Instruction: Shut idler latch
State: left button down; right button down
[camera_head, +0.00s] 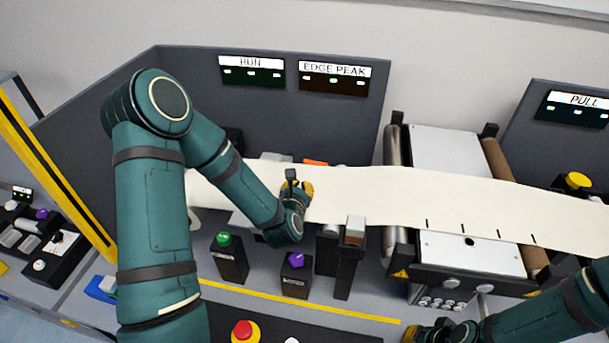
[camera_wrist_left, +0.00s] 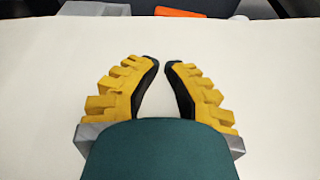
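No part is labelled as the idler latch, so I cannot tell which one it is. An orange piece (camera_head: 315,162) shows at the belt's far edge, partly hidden by the belt; it also shows at the top of the left wrist view (camera_wrist_left: 180,13). My left gripper (camera_head: 292,180) is over the white belt (camera_head: 365,190), just in front of that piece. In the left wrist view its yellow-backed fingers (camera_wrist_left: 161,63) lean together with a narrow gap and nothing between them. My right gripper (camera_head: 428,335) is at the bottom edge, cut off, its fingers unclear.
A roller unit (camera_head: 445,145) carries the belt at right. In front of the belt stand a green-button box (camera_head: 229,262), a purple-knob box (camera_head: 295,277) and a dark post (camera_head: 349,265). A red button (camera_head: 244,331) is nearer. Dark panels stand behind.

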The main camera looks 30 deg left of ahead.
aim_at(305, 163)
pick_arm(q)
jog(key=x, duration=1)
jog(key=shift+p, duration=0.4)
pick_arm(e)
jog(key=shift+r, duration=0.45)
notch_tip(305, 163, down, 2)
jog(key=shift+f+b, duration=0.1)
jog(key=shift+b, duration=0.9)
jog(key=shift+f+b, duration=0.45)
jog(key=shift+f, duration=0.1)
pick_arm(q)
jog(key=shift+s+a+r+m+y, duration=0.1)
jog(key=shift+a+r+m+y, duration=0.05)
jog(key=shift+r+m+y, duration=0.8)
jog(key=shift+h, duration=0.25)
pick_arm(e)
jog(key=shift+a+r, duration=0.1)
pick_arm(q)
jog(key=shift+r, duration=0.7)
jog(key=v, duration=1.2)
